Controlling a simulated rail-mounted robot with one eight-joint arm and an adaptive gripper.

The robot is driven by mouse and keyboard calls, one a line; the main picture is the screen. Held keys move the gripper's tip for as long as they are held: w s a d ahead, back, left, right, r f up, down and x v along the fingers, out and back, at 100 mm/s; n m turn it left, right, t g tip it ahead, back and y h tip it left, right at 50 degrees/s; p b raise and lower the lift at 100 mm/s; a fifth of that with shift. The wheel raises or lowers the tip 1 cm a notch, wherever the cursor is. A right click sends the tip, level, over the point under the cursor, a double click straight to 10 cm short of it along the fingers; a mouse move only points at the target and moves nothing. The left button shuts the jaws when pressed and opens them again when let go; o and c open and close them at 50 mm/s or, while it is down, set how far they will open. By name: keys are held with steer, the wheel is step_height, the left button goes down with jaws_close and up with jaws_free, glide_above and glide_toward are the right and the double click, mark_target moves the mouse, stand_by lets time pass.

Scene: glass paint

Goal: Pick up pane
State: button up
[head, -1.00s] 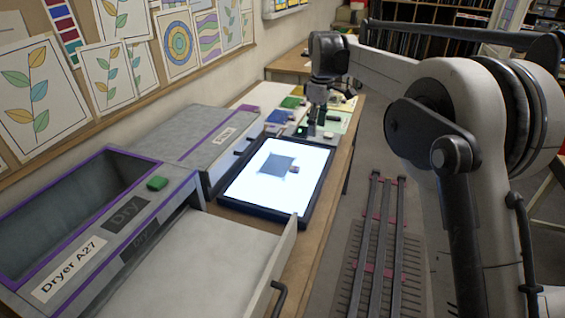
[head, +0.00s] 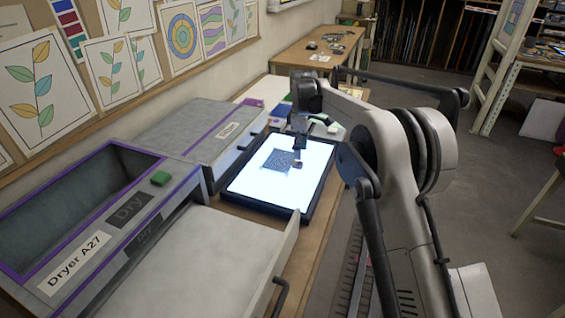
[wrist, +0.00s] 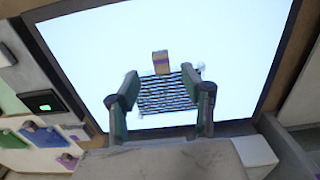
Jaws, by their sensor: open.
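The pane (head: 281,160) is a dark, finely patterned square lying on the bright light panel (head: 250,180). In the wrist view the pane (wrist: 168,92) looks striped and lies between and below my fingers. A small block (wrist: 161,62) with a purple band sits at the pane's far edge in that view; it also shows at the pane's right side in the head view (head: 297,165). My gripper (head: 299,148) is over the panel near the pane's right side. In the wrist view my gripper (wrist: 160,74) is open, its fingertips spread either side of the block, with nothing held.
The grey dryer (head: 95,215) with a purple rim and an extended flat drawer (head: 190,255) stands in front at left. A second grey box (head: 190,135) stands left of the panel. A device with a green display (wrist: 43,106) lies beside the panel.

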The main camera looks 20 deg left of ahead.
mark_target(299, 163)
steer(key=shift+f, duration=2.95)
jaws_close()
